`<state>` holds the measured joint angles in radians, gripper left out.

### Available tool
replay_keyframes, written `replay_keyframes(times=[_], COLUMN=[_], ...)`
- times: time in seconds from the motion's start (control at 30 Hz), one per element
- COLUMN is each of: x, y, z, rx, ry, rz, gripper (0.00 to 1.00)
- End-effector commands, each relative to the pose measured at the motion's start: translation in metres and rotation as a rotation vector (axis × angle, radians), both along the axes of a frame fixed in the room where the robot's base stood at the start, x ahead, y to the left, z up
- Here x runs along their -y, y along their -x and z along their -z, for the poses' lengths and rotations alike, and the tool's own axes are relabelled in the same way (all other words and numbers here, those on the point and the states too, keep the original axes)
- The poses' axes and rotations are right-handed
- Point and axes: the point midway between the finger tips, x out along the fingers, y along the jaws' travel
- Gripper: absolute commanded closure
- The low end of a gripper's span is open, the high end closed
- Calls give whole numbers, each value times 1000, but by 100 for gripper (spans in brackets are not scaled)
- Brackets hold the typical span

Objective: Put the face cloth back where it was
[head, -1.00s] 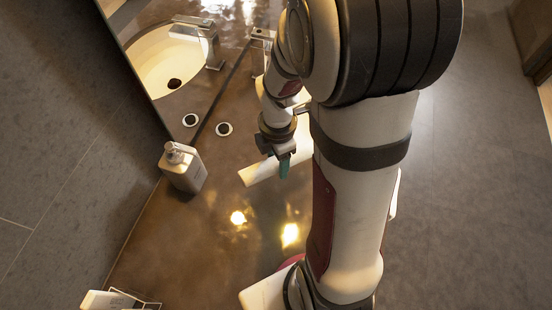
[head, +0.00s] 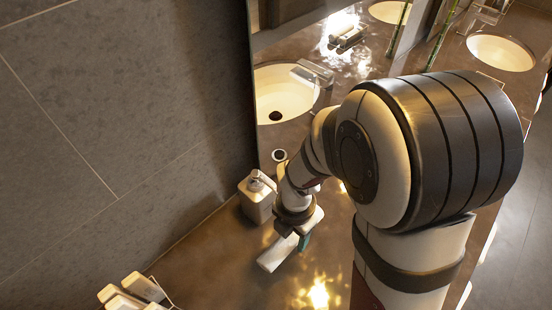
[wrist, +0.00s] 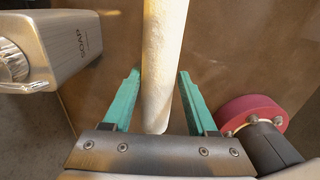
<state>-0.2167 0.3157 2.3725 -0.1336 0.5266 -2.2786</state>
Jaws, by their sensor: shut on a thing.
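The face cloth (head: 277,253) is a flat white strip beside the soap bottle. In the wrist view the cloth (wrist: 162,60) runs from the top edge down between the two teal fingers. My gripper (head: 298,238) is shut on the cloth; its fingers (wrist: 160,85) lie along either side. I cannot tell whether the cloth touches the counter. A wire holder (head: 165,297) with several white folded pieces (head: 130,292) is at the lower left of the head view, partly cut off by the frame.
A pale soap bottle (head: 257,200) stands close by, against the grey wall (head: 110,130); in the wrist view the bottle (wrist: 65,45) is left of the fingers. A sink (head: 495,52) is at the upper right. The brown counter (head: 215,265) between bottle and holder is clear.

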Motion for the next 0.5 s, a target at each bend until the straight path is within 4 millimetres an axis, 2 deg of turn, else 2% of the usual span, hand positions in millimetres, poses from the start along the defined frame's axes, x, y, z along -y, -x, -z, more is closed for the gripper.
replay_keyframes(times=[0.03, 0.17, 0.37, 0.5], x=[-12, -30, -33, -33], y=[-2, -7, -7, -8], z=[8, 19, 55, 61], rx=[-4, -1, -3, 1], ry=[1, 1, 1, 0], rz=[-6, 0, 4, 4], gripper=[94, 94, 94, 94])
